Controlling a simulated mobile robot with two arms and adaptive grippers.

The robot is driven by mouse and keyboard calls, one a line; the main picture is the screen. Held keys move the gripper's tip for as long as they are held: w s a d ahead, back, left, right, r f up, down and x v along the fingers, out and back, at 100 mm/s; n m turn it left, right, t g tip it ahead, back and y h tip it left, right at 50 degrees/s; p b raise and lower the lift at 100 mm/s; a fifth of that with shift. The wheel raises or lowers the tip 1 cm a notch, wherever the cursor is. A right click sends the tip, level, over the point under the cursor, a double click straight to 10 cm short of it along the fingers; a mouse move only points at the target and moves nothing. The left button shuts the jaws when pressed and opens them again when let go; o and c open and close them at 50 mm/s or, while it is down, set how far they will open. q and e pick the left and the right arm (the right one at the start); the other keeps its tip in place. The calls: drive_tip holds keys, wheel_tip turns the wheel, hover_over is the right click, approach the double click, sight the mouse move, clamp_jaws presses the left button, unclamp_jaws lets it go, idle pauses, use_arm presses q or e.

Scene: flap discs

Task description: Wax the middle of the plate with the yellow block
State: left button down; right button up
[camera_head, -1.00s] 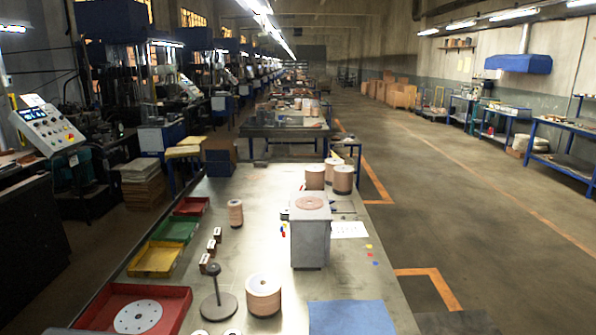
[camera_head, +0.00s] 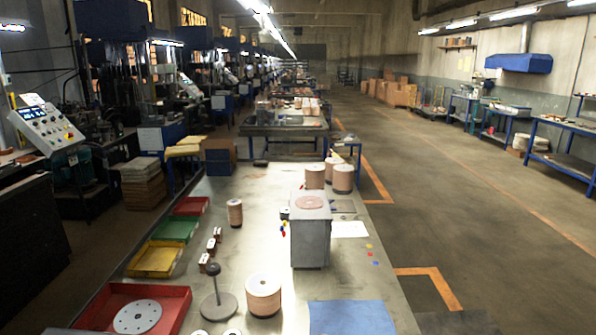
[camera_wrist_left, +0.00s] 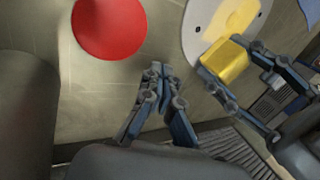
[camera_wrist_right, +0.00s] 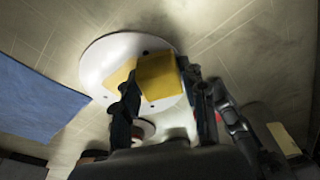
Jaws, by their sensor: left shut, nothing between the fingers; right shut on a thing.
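The plate (camera_wrist_right: 101,62) is a pale round disc with small dark holes, lying on the table in the right wrist view; it also shows in the left wrist view (camera_wrist_left: 197,38). The yellow block (camera_wrist_right: 161,78) is between the fingers of my right gripper (camera_wrist_right: 158,82), which is shut on it over the plate. A yellow patch (camera_wrist_right: 119,76) shows on the plate beside the block, and also in the left wrist view (camera_wrist_left: 241,16). Whether the block touches the plate is unclear. My left gripper (camera_wrist_left: 157,72) is shut and empty, left of the plate. The head view shows neither gripper.
A red disc (camera_wrist_left: 110,27) lies near my left gripper. A blue mat (camera_wrist_right: 35,98) lies beside the plate. In the head view, a red tray (camera_head: 176,297) holds another pale disc (camera_head: 137,316); a copper-coloured disc stack (camera_head: 263,296) and a grey box (camera_head: 310,243) stand farther right.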

drive_tip(key=shift+r, duration=0.1)
drive_tip(key=shift+r, duration=3.45)
use_arm(q)
drive_tip(key=shift+r, duration=0.1)
use_arm(e)
drive_tip(key=shift+r, duration=0.1)
